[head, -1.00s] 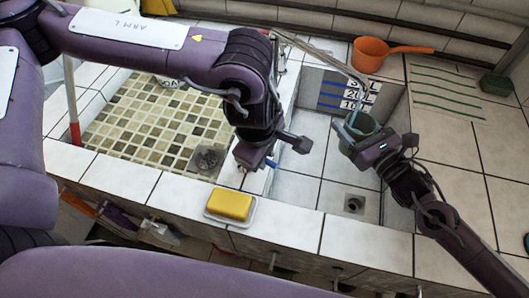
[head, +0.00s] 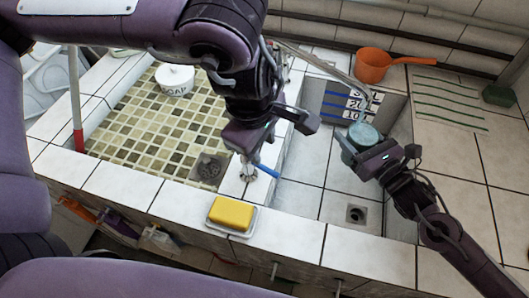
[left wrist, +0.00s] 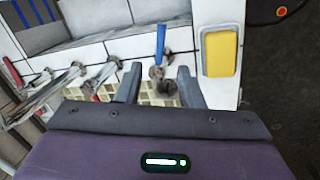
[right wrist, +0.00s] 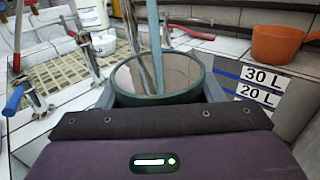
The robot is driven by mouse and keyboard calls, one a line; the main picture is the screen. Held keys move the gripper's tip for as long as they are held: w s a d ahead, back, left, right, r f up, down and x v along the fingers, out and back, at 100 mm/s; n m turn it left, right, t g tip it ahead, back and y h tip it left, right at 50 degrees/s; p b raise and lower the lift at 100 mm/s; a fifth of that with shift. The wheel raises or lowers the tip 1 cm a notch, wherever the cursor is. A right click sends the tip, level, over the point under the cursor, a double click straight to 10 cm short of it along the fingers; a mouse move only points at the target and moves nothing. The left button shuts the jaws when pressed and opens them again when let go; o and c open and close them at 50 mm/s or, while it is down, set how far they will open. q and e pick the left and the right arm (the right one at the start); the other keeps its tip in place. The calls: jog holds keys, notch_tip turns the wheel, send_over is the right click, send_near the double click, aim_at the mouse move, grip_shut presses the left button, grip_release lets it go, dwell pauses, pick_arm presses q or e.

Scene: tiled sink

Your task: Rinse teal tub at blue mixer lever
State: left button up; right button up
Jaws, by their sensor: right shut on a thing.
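The teal tub (head: 363,135) is held over the right basin, below the end of the long spout (head: 362,78). My right gripper (head: 368,152) is shut on the tub's wall. In the right wrist view the tub (right wrist: 157,99) is upright or nearly so, and a bluish water stream (right wrist: 155,45) runs down into it. The blue mixer lever (head: 266,170) sits on the divider between the basins. My left gripper (head: 275,145) is open above it. In the left wrist view the lever (left wrist: 160,45) shows just beyond and between the two fingers; contact cannot be told.
A yellow sponge (head: 231,213) lies in a white dish on the front ledge. A white soap bucket (head: 175,80) stands in the mosaic basin at left. An orange dipper (head: 372,66) sits on the back ledge. Red-handled taps (left wrist: 110,60) stand near the lever.

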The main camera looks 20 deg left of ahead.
pick_arm(q)
jog(key=shift+s+a+r, duration=0.1)
jog(key=shift+s+r, duration=0.1)
jog(key=shift+r, duration=0.9)
